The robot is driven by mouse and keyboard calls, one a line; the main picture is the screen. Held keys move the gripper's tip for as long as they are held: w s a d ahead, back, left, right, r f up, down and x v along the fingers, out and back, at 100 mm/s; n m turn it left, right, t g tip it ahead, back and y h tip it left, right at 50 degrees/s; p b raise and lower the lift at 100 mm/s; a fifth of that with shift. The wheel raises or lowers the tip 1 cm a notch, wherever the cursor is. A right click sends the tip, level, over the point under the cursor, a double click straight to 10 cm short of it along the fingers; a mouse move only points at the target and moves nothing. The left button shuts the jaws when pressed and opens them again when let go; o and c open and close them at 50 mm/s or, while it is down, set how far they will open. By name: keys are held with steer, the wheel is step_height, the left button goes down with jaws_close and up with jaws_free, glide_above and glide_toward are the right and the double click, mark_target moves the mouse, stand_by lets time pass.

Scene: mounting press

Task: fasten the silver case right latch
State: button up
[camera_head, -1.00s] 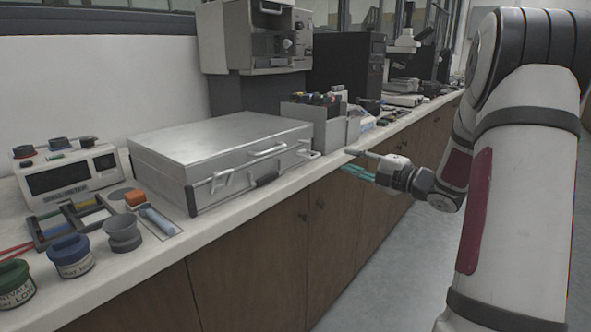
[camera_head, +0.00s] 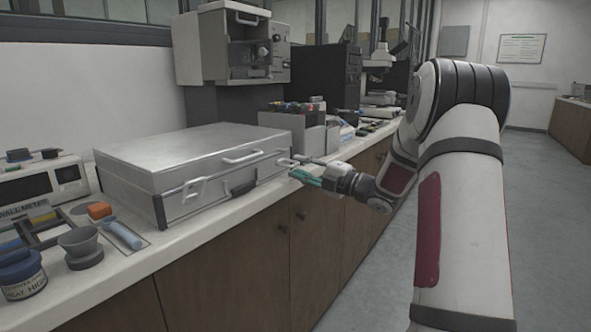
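The silver case (camera_head: 165,152) lies on the counter with its lid down. Its right latch (camera_head: 284,162) is a small pale piece at the right end of the front face, sticking out a little. Its left latch (camera_head: 193,189) is near the front left corner, and a dark handle (camera_head: 243,188) sits between them. My gripper (camera_head: 303,168) has grey and teal fingers set apart, with a gap between them. Its tips are close beside the right latch, from the right; I cannot tell whether they touch it. Nothing shows between the fingers.
A grey bin (camera_head: 292,132) of coloured items stands behind the case's right end. A press (camera_head: 232,47) stands behind the case. Left are a meter (camera_head: 45,187), a small tray, a grey cup (camera_head: 83,247) and a blue jar (camera_head: 22,275). The floor on the right is clear.

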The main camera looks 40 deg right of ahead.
steer(key=shift+x, duration=1.1)
jaws_close()
